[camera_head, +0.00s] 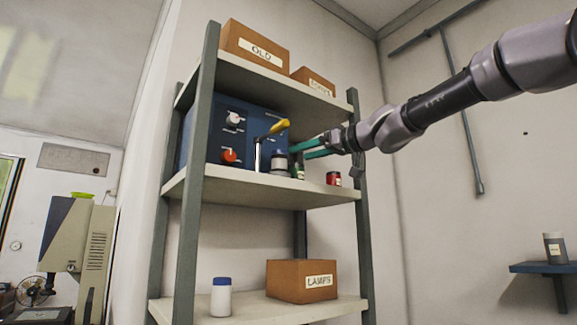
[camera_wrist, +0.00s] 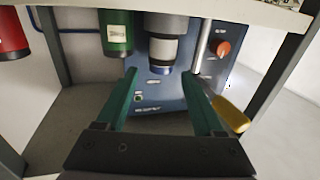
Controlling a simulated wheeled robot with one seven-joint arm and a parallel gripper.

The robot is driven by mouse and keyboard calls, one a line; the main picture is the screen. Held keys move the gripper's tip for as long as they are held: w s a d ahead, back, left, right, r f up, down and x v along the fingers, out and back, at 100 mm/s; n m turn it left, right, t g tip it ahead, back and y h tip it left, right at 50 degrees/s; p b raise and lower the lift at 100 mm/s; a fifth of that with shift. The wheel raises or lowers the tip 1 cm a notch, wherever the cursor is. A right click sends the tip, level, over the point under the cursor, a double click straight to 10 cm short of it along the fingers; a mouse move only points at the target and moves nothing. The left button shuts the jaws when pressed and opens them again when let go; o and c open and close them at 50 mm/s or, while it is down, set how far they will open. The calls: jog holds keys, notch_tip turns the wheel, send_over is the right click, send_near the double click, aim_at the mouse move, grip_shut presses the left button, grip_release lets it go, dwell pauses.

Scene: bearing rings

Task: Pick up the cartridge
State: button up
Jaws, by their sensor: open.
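The likely cartridge is a dark grey cylinder with a white band (camera_head: 280,165), upright on the middle shelf (camera_head: 255,185) in front of a blue panel box. In the wrist view, which looks upside down, this cylinder (camera_wrist: 162,50) is near the top centre. My gripper (camera_head: 298,152) comes in from the right, its green fingers spread. In the wrist view, the fingertips (camera_wrist: 160,74) lie either side of the cylinder's dark end. I cannot tell whether they touch it. Nothing is gripped.
A green jar (camera_wrist: 117,35) stands close beside the cylinder. A yellow-handled lever (camera_head: 278,126) rises on the other side, close to one finger in the wrist view. A red jar (camera_head: 333,178) stands near the shelf's right end. The blue box (camera_head: 205,130) has knobs; a shelf hangs above.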

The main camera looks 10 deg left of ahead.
aim_at(285, 157)
jog(key=x, duration=0.2)
jog(key=shift+w+a, duration=0.25)
jog(key=shift+a, duration=0.05)
jog(key=x, duration=0.6)
jog(key=shift+s+f, duration=0.2)
grip_shut()
jog(key=shift+r, duration=0.1)
